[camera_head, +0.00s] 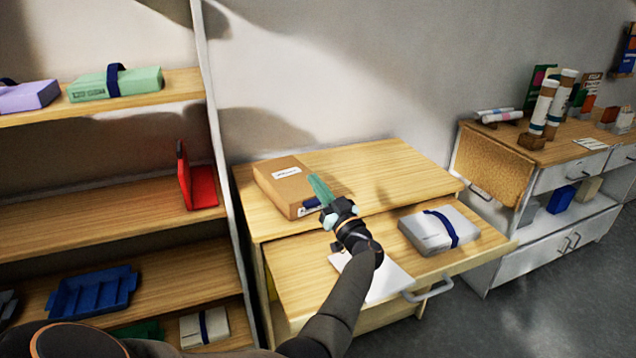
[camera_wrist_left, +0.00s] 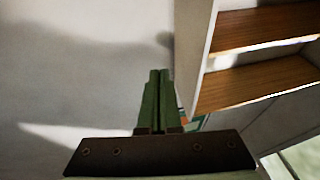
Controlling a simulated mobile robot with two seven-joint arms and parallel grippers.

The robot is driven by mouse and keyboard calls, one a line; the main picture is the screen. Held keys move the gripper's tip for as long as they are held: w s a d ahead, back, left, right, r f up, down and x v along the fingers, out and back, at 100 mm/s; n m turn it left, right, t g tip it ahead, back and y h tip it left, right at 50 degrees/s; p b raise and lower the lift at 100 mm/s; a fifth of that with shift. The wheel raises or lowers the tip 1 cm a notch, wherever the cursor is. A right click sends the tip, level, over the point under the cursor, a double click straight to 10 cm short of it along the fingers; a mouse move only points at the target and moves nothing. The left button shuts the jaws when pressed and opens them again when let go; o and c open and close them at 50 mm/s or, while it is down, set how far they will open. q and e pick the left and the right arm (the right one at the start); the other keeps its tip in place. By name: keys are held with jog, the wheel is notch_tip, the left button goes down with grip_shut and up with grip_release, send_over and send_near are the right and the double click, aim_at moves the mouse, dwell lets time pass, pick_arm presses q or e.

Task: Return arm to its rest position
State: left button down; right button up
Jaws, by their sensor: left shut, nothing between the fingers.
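My left gripper (camera_head: 321,189) reaches over the wooden desk from the lower middle of the head view. Its green fingers are together with nothing between them, and they point up and to the left. They overlap the right side of the brown box (camera_head: 280,181) in the picture; I cannot tell whether they touch it. In the left wrist view the shut fingers (camera_wrist_left: 158,85) point towards the bare wall, beside a shelf. My right gripper is not in view.
The desk (camera_head: 390,170) has a pulled-out drawer holding a white strapped box (camera_head: 425,232) and white paper (camera_head: 385,283). A shelf unit (camera_head: 110,210) on the left holds boxes, a red bookend (camera_head: 200,187) and a blue tray (camera_head: 92,292). A cabinet (camera_head: 545,175) stands right.

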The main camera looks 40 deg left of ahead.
pick_arm(q)
jog(key=shift+s+d+r, duration=0.2)
jog(key=shift+s+d, duration=0.1)
jog(key=shift+s, duration=0.1)
